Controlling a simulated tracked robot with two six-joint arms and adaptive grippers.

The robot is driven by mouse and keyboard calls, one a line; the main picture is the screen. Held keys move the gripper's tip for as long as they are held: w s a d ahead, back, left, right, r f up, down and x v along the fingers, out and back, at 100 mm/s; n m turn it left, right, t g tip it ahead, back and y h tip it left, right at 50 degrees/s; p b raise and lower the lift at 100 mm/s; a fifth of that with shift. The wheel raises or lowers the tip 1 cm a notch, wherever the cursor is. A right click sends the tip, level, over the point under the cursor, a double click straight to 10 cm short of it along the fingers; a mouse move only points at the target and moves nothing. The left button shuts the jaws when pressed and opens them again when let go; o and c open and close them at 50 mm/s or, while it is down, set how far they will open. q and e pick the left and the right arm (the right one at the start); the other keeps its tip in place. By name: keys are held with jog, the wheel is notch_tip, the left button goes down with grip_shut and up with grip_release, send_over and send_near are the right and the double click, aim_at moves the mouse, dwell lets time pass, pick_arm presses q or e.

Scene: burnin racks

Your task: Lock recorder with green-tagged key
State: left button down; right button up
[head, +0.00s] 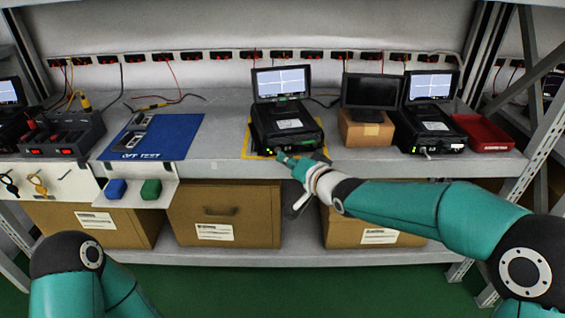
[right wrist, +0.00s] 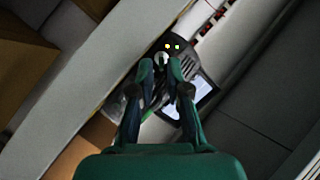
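The middle recorder (head: 286,124) is a black case with a lit screen (head: 281,82), standing on a yellow-edged mat on the bench. My right gripper (head: 286,158) reaches to its front edge. In the right wrist view, its fingers (right wrist: 161,68) stand a little apart in front of the recorder's dark face (right wrist: 180,57). A pale round part (right wrist: 160,60) shows between the tips; I cannot tell whether it is a held key or the lock. My left gripper is out of view.
A black key-like item (head: 10,184) and a yellow one (head: 38,184) hang on a white panel. A second recorder (head: 430,130), a red tray (head: 483,132) and a dark monitor on a box (head: 366,130) stand right. A blue mat (head: 175,137) lies left.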

jog(key=shift+x, duration=1.25)
jog(key=shift+c, duration=0.3)
grip_shut()
jog(key=shift+s+a+r+n+t+h+p, duration=0.15)
jog(key=shift+n+t+h+p, duration=0.2)
jog(key=shift+n+h+p, duration=2.25)
jog(key=shift+w+a+f+n+t+h+p, duration=0.3)
jog(key=shift+n+p, duration=1.25)
jog(key=shift+p, duration=2.85)
jog(key=shift+s+d+r+n+t+h+p, duration=0.1)
jog(key=shift+s+r+n+t+h+p, duration=0.3)
jog(key=shift+n+h+p, duration=1.6)
jog(key=p, duration=0.1)
jog(key=y+p, duration=0.1)
jog(key=p, duration=0.1)
jog(key=shift+w+a+f+y, duration=0.1)
jog(key=shift+w+f+y, duration=0.05)
jog(key=shift+y, duration=0.15)
